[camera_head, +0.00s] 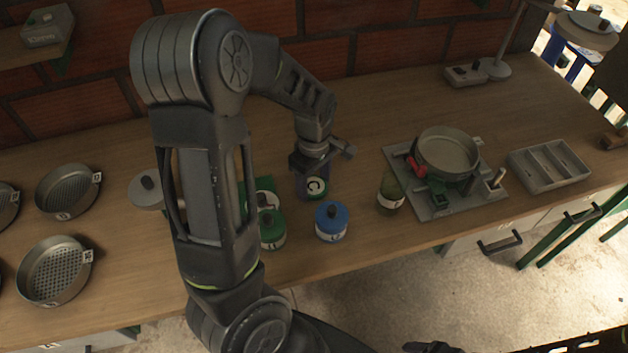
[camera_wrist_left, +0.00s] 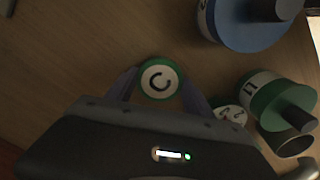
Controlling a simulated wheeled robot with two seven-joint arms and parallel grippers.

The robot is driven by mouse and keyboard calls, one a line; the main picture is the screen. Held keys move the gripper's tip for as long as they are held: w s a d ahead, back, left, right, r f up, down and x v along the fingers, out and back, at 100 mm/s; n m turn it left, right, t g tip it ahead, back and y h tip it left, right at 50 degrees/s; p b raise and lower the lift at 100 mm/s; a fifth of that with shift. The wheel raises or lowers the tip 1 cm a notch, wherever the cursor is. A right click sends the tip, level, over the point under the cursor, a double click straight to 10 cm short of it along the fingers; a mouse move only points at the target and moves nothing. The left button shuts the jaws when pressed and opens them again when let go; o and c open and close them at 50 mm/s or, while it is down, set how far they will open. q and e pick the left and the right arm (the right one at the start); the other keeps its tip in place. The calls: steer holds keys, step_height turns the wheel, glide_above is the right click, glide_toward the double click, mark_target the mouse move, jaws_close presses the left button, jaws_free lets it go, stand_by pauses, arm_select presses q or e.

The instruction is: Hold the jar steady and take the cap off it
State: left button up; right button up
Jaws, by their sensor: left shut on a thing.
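In the left wrist view this C piece (camera_wrist_left: 160,79) sits between the two purplish fingers. The fingers hide its sides, and I cannot tell whether it is the jar or its cap. A blue jar (camera_head: 332,223) with a black knob on top stands just in front of the gripper. A green jar (camera_head: 271,230), also black-knobbed, stands to its left. An olive jar (camera_head: 390,194) with a white label stands to the right.
A grey tray (camera_head: 490,191) carrying a round metal pan (camera_head: 447,153) lies to the right, beside a compartment box (camera_head: 550,166). Perforated round pans (camera_head: 55,270) stand at the left. The bench behind the gripper is clear. A dark shape at the bottom edge may be my right gripper.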

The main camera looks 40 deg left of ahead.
mark_target(314, 186)
arm_select(q)
steer(key=shift+f, duration=0.15)
steer(key=o, duration=1.6)
steer(key=shift+c, duration=0.2)
steer(key=shift+r, duration=0.2)
steer(key=shift+r, duration=0.2)
step_height(314, 186, up, 12)
steer(key=shift+f, duration=0.15)
